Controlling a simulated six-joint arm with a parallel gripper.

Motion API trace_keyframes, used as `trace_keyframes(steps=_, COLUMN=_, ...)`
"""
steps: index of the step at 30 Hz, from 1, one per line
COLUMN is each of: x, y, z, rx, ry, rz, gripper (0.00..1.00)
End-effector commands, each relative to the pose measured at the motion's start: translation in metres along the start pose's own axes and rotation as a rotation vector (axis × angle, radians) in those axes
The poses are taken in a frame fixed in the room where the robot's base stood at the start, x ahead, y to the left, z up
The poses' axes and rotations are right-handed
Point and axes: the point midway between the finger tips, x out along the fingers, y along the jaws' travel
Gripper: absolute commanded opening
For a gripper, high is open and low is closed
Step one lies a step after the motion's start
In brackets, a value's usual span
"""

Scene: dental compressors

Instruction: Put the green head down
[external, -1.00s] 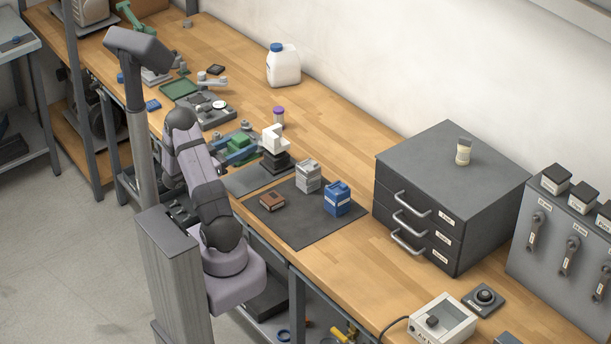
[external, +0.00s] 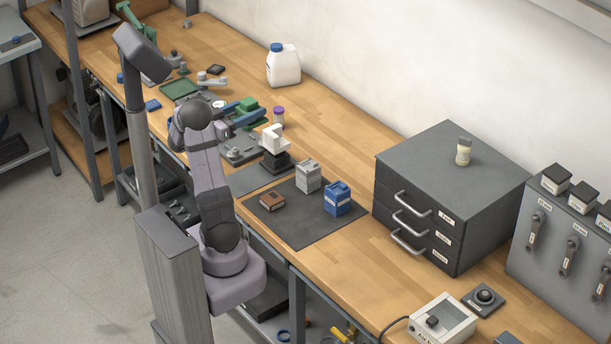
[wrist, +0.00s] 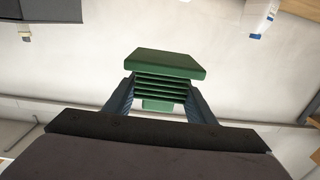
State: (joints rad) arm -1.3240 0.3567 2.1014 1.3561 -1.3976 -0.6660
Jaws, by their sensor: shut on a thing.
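The green head (external: 248,107) is a finned green block with a flat plate. It is between the blue fingers of my gripper (external: 243,114), which is shut on it. In the external view it is held up over the bench, left of the purple-capped bottle. In the wrist view the green head (wrist: 168,75) fills the space between the two fingers (wrist: 160,95), with its fins and wide plate showing and the wall behind it. My gripper points toward the wall side of the bench.
A grey fixture plate (external: 240,149) lies below my gripper. A white block on a black stand (external: 275,150), a purple-capped bottle (external: 278,117) and a green tray (external: 179,88) are close by. A dark mat (external: 300,225) holds grey, blue and brown parts. Bare wood lies behind, along the wall.

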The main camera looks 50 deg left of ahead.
Motion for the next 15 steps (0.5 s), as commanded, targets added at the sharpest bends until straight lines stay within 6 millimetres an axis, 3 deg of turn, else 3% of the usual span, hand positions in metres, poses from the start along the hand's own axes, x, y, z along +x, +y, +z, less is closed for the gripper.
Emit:
trace_keyframes(steps=8, x=0.070, y=0.044, z=-0.042, rx=0.008, ry=0.009, rz=0.013, gripper=0.09)
trace_keyframes(steps=15, x=0.127, y=0.103, z=-0.077, rx=0.004, ry=0.010, rz=-0.007, gripper=0.09)
